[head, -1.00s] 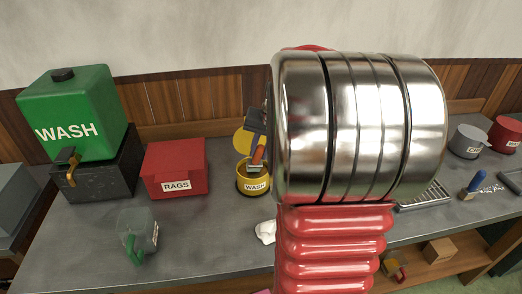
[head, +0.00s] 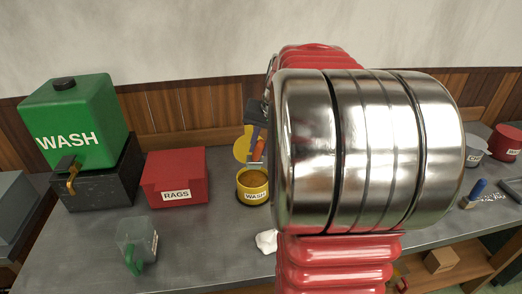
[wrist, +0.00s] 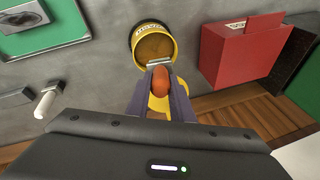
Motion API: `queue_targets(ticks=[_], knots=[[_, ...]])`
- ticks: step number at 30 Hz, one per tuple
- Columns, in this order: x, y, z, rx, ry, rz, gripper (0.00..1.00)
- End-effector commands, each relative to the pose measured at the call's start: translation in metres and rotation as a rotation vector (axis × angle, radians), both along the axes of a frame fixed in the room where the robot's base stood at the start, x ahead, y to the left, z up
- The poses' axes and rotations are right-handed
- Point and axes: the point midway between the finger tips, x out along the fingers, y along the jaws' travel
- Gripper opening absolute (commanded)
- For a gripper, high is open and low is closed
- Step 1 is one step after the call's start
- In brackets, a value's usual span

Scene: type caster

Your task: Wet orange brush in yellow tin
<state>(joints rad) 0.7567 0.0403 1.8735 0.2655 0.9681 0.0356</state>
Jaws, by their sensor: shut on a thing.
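In the head view the orange handle (head: 258,149) shows just above the tin's far rim, partly hidden by my arm. The metal ferrule overlaps the tin's rim in the wrist view. The bristles are hard to make out, and I cannot tell whether they are inside the tin.
A yellow disc (head: 241,146) is behind the tin. A red RAGS box (head: 175,178) and green WASH tank (head: 75,125) stand left. A clear jug (head: 137,245) with green handle and a white crumpled thing (head: 266,241) are in front. My arm hides the bench's middle.

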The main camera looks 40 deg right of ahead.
Motion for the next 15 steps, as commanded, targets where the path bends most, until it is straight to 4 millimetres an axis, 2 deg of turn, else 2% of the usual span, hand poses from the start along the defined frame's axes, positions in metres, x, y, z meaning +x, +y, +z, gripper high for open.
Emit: queue_targets(ticks=[9, 15], knots=[[0.0, 0.0, 0.017, -0.001, -0.001, 0.001, 0.0], [0.0, 0.0, 0.019, -0.001, 0.001, 0.001, 0.0]])
